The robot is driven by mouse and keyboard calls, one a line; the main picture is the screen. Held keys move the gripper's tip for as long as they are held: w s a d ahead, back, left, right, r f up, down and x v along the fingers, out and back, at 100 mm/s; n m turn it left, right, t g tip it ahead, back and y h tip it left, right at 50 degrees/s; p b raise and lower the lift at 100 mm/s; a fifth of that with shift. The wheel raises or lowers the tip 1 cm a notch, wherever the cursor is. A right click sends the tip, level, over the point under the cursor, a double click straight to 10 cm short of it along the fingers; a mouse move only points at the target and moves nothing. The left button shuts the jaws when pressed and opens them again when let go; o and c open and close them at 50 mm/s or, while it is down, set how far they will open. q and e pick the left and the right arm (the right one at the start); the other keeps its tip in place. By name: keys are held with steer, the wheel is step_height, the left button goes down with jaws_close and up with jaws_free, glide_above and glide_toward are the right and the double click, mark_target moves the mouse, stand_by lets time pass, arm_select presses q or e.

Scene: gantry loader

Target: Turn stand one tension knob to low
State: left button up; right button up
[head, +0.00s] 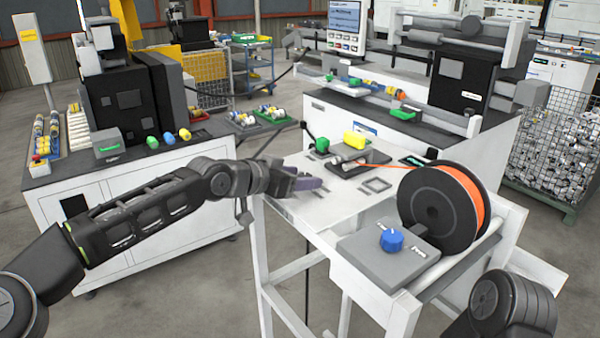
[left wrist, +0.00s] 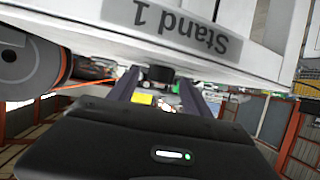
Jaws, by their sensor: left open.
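The blue tension knob (head: 391,240) sits on a grey box (head: 372,262) at the front of the white stand (head: 402,308). Small labels flank the knob, too small to read. A black spool with orange filament (head: 440,212) stands just behind it. In the left wrist view the stand's edge carries the label "Stand 1" (left wrist: 180,25), upside down. My left gripper (head: 310,185) is open and empty at the stand's left side, well left of the knob. Its fingers also show in the left wrist view (left wrist: 160,95). My right gripper is out of view; only part of my right arm shows at the lower right.
A yellow block (head: 354,140) and a green piece (head: 322,145) are at the stand's back. A white machine bench (head: 130,190) is at the left. A wire bin of metal parts (head: 553,140) stands at the right. Space above the knob is clear.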

arm_select(q)
steer(key=shift+c, duration=0.5)
jaws_close()
